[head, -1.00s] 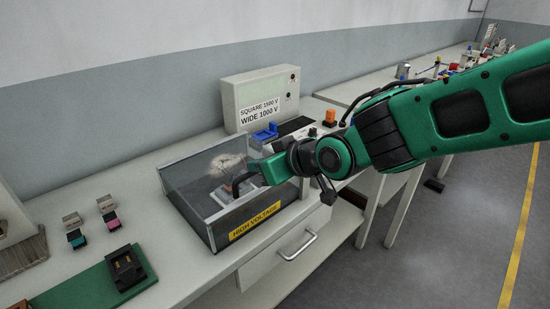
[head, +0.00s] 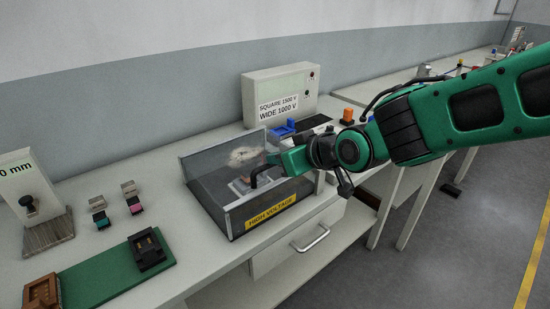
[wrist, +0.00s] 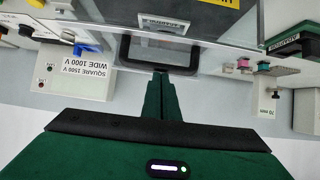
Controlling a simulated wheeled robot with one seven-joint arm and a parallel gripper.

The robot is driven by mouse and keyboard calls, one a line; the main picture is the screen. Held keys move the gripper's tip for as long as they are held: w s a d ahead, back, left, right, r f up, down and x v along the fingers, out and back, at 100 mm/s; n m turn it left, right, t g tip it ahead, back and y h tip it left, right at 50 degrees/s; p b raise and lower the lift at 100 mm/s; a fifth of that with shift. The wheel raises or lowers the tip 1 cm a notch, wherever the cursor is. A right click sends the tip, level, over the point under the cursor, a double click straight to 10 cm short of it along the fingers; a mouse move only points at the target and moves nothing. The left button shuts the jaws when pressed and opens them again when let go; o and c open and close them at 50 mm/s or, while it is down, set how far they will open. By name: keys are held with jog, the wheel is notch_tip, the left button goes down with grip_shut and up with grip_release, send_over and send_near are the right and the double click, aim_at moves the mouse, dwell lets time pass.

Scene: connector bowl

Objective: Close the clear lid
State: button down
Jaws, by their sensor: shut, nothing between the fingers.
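The dark test box (head: 225,205) with a yellow HIGH VOLTAGE label stands at the bench's front edge in the head view. Its clear lid (head: 215,158) shows as a see-through panel rising toward the back; its exact angle is hard to tell. A pale object shows inside the box. The lid's black U-shaped handle (head: 257,178) is just left of my gripper (head: 275,163). In the wrist view the handle (wrist: 124,52) lies right beyond the tips of my gripper (wrist: 160,74). My fingers are shut with nothing between them. I cannot tell whether they touch the handle.
A grey meter (head: 282,95) stands behind the box. Small connectors (head: 132,197) and a green mat (head: 110,275) lie to the left. A drawer handle (head: 312,240) projects below the box.

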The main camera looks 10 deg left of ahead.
jog(key=s+d+f, duration=0.1)
jog(key=s+d, duration=0.4)
jog(key=d, duration=0.2)
jog(key=w+d+f+m+h, duration=0.15)
jog(key=d+m+h, duration=0.25)
jog(key=d, duration=1)
jog(key=w+d+f+m+h, duration=0.1)
jog(key=d+f+m+h, duration=0.25)
jog(key=d, duration=1.05)
jog(key=s+d+m+g+h, duration=0.1)
jog(key=s+d+m+g, duration=0.1)
jog(key=s+d, duration=0.35)
jog(key=s+d+m+g+h, duration=0.2)
jog(key=d+m, duration=0.1)
jog(key=d, duration=0.5)
jog(key=s+d+m+g+y, duration=0.1)
jog(key=s+d+m+g, duration=0.2)
jog(key=s, duration=0.9)
jog(key=d+m, duration=0.1)
jog(key=d, duration=0.2)
jog(key=shift+s, duration=0.25)
jog(key=shift+w+f+m+y, duration=0.1)
jog(key=shift+w+m+y, duration=0.05)
jog(key=shift+m+y, duration=0.1)
